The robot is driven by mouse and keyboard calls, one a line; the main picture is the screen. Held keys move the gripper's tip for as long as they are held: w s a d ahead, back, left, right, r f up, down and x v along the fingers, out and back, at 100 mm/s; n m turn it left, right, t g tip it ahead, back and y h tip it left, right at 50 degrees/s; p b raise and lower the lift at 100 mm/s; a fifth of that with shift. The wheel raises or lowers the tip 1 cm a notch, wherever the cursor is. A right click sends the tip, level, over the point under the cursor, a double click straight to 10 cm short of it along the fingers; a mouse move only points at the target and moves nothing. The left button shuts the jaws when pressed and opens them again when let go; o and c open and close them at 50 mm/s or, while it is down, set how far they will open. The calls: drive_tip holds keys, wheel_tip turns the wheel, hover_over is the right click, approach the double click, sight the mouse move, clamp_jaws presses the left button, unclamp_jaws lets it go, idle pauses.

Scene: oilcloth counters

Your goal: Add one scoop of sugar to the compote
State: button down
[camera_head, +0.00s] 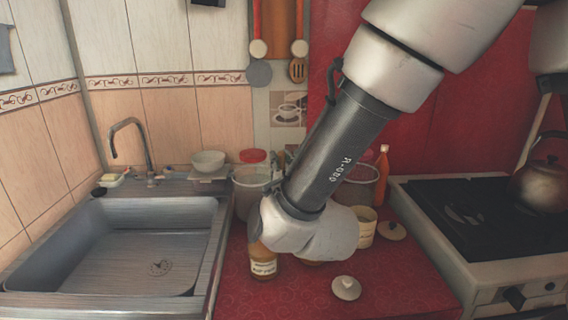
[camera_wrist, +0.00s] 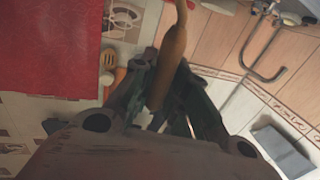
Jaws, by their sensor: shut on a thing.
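My gripper (camera_wrist: 165,100) is shut on a brown wooden piece (camera_wrist: 172,55), which looks like the handle of a scoop or spoon. Its other end is out of view. In the head view my own wrist hides the gripper and the held thing. A cream canister (camera_head: 367,232) with writing on it stands right of my wrist. A lid (camera_head: 391,231) lies next to it. A labelled jar (camera_head: 263,266) stands below my wrist, partly covered. I cannot tell which one holds sugar. A wide pot or bowl (camera_head: 357,196) is partly behind my arm; whether it holds the compote is unclear.
A second lid (camera_head: 346,288) lies at the front of the red counter (camera_head: 400,285). A container with a red lid (camera_head: 251,178) stands at the back, next to the sink (camera_head: 130,250). An orange bottle (camera_head: 382,175) is behind. The stove (camera_head: 480,225) with a kettle (camera_head: 542,185) is at right.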

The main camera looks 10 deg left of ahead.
drive_tip(key=s+a+f+n, duration=0.1)
drive_tip(key=a+f, duration=0.3)
drive_tip(key=shift+a+f+n, duration=0.3)
drive_tip(key=shift+n, duration=0.1)
idle(0.4)
drive_tip(key=a+n, duration=0.1)
drive_tip(key=s+a+n+g, duration=0.1)
drive_tip(key=a+n, duration=0.1)
drive_tip(key=shift+a+f+h, duration=0.1)
drive_tip(key=shift+f+h, duration=0.1)
drive_tip(key=shift+h, duration=0.2)
idle(0.5)
drive_tip(key=shift+s+a+f+n+h, duration=0.15)
drive_tip(key=shift+a+f+n, duration=0.2)
drive_tip(key=shift+a+n, duration=0.4)
drive_tip(key=shift+s+a+f+n+h, duration=0.15)
drive_tip(key=shift+a+f+n, duration=0.2)
drive_tip(key=shift+a+n, duration=0.4)
drive_tip(key=shift+s+a+f+n+h, duration=0.15)
drive_tip(key=shift+a+f+n+h, duration=0.1)
drive_tip(key=shift+a+f+n, duration=0.4)
drive_tip(key=shift+s+a+f+n+h, duration=0.15)
drive_tip(key=shift+a+f+n+h, duration=0.1)
drive_tip(key=shift+a+f+n, duration=0.4)
